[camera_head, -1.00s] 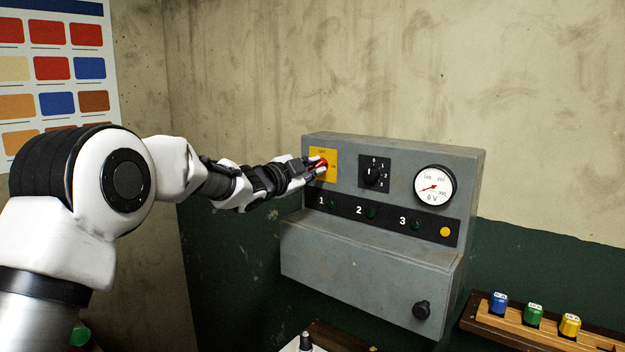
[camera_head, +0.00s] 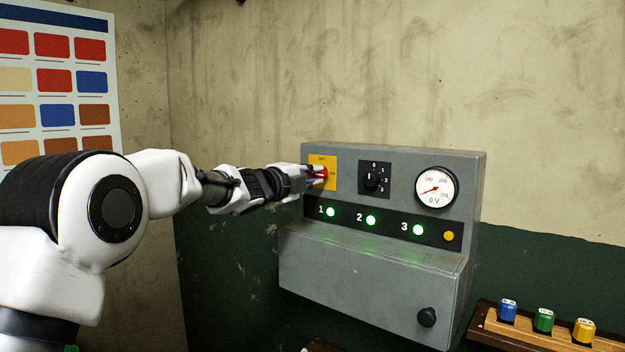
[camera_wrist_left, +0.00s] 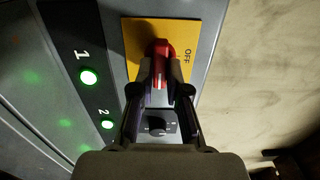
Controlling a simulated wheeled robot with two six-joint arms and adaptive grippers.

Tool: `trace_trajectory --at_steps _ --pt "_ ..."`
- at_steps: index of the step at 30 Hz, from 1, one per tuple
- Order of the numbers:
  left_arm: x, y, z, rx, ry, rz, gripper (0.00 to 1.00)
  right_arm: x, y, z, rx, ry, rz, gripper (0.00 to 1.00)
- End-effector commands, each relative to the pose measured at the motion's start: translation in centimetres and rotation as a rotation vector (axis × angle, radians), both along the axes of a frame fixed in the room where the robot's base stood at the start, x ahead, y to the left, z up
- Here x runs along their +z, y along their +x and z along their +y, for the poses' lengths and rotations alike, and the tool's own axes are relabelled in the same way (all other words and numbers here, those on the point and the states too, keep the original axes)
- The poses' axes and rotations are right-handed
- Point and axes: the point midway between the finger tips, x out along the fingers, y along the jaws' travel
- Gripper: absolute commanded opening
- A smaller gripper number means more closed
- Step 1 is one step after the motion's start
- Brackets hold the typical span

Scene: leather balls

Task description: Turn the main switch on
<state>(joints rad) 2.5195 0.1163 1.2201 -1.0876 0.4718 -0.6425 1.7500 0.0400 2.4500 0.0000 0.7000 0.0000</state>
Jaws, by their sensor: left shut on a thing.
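The main switch is a red knob (camera_head: 325,173) on a yellow plate (camera_head: 318,160) at the upper left of the grey control box (camera_head: 375,262). My left gripper (camera_head: 316,176) is at the knob and shut on it. In the left wrist view the red knob (camera_wrist_left: 160,50) sits between the fingertips (camera_wrist_left: 160,82), and the yellow plate (camera_wrist_left: 140,27) shows "OFF" beside it. Three lamps marked 1, 2 and 3 glow green, the middle one (camera_head: 371,220) among them. The fingers hide part of the knob. My right gripper is not in view.
A black rotary dial (camera_head: 374,180) and a round gauge (camera_head: 435,187) reading near 0 V are right of the switch. A wooden rack (camera_head: 545,332) holds blue, green and yellow pieces.

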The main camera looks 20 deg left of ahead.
Motion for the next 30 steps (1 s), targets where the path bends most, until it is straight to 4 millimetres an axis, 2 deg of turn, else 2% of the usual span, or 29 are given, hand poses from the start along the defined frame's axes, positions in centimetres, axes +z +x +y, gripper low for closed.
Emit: trace_trajectory --at_steps 12,13,15,25,30 --pt "0.1 0.0 0.0 0.0 0.01 -0.006 0.0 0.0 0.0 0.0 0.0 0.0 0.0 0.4" --pt "0.1 0.0 0.0 0.0 0.01 -0.006 0.18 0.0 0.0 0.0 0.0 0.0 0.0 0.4" --pt "0.1 0.0 0.0 0.0 0.009 -0.005 0.4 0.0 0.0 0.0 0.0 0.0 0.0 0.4" --pt "0.1 -0.2 0.1 0.0 0.007 -0.004 0.4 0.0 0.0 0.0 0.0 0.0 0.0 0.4" --pt "0.2 -2.5 1.0 0.0 0.005 -0.003 0.4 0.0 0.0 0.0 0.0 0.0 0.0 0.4"
